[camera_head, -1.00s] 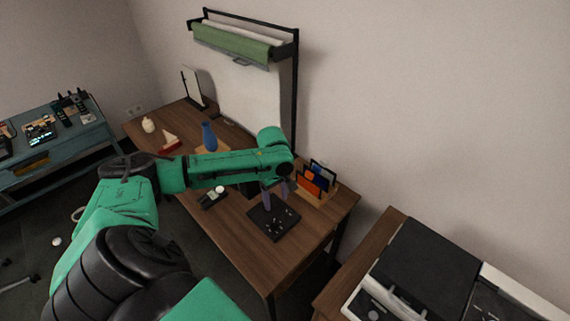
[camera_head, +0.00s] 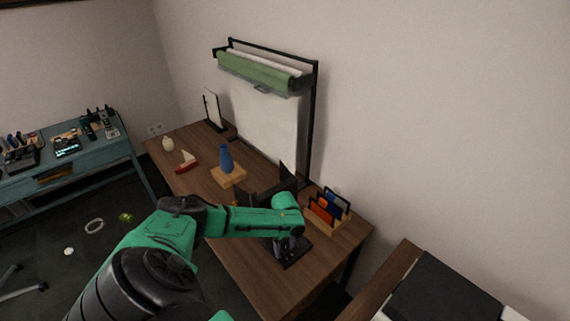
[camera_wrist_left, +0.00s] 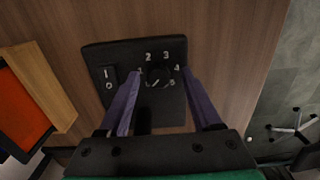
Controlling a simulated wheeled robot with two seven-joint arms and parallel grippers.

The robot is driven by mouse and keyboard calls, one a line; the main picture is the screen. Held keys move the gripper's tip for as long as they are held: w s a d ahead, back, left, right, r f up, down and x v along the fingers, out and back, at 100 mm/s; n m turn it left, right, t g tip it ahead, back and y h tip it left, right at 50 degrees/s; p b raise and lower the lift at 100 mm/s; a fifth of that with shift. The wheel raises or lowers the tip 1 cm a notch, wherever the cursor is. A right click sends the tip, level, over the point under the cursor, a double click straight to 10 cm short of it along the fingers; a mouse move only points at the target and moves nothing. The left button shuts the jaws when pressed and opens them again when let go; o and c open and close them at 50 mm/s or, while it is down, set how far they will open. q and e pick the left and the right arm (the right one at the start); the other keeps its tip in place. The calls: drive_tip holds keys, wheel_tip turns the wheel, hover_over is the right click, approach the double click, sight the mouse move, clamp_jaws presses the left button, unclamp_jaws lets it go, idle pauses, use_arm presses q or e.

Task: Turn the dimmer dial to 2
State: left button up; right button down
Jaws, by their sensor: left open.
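The dimmer panel is a black plate (camera_wrist_left: 95,58) on the wooden table, seen close in the left wrist view. Its round black dial (camera_wrist_left: 158,74) has white numbers around it, with 2 and 3 at the top. Which number the dial points to is unclear. An I/O rocker switch (camera_wrist_left: 108,78) sits on the panel's left. My left gripper (camera_wrist_left: 161,76) is open, its purple fingers on either side of the dial; contact cannot be told. In the head view, the left gripper (camera_head: 277,246) is low over the panel (camera_head: 298,252), hiding much of it. My right gripper is not in view.
A card holder (camera_head: 325,212) with orange and blue cards stands right behind the panel. A blue vase (camera_head: 226,158) on a wooden block, a toy boat (camera_head: 187,160) and a whiteboard frame with a green roll (camera_head: 260,73) are farther back. The table's front right is clear.

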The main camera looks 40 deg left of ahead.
use_arm(q)
drive_tip(key=shift+w, duration=0.1)
clamp_jaws()
